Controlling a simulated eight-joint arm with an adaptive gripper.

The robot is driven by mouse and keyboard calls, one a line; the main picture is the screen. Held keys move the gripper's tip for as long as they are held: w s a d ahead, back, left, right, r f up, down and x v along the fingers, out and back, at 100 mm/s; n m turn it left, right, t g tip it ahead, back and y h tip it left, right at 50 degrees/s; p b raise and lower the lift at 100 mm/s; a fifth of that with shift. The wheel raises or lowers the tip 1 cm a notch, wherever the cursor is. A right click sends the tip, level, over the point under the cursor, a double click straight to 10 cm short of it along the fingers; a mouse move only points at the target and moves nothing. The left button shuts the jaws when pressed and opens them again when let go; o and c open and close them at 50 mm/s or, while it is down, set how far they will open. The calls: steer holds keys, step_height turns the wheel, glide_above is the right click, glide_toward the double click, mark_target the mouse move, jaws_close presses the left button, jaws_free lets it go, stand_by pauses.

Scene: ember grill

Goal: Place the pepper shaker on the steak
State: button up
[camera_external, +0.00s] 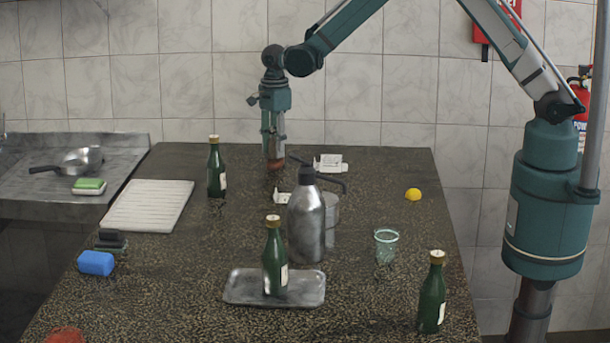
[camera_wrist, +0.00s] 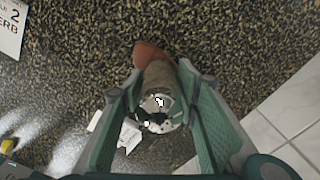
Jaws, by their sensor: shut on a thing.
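My gripper (camera_external: 272,150) is over the far part of the dark speckled counter, pointing down. In the wrist view its two green fingers (camera_wrist: 160,110) are closed on the sides of the pepper shaker (camera_wrist: 160,78), a brownish cylinder with a pale, dark-spotted end facing the camera. A reddish-brown part (camera_wrist: 148,54) shows beyond the fingers; I cannot tell whether it belongs to the shaker. The external view shows a reddish-brown form (camera_external: 276,161) at the fingertips, close to the counter. I cannot identify the steak for sure in either view.
White printed cards (camera_external: 329,162) lie near the gripper. A green bottle (camera_external: 216,170) and a white ribbed board (camera_external: 148,205) are to its left. A metal flask (camera_external: 307,222) and a tray (camera_external: 240,290) bearing another bottle stand nearer.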

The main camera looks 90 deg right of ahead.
steer(key=o, duration=1)
steer(key=shift+r, duration=0.15)
step_height(320, 180, up, 12)
steer(key=shift+f+b, duration=0.1)
steer(key=shift+b, duration=0.2)
stand_by(0.4)
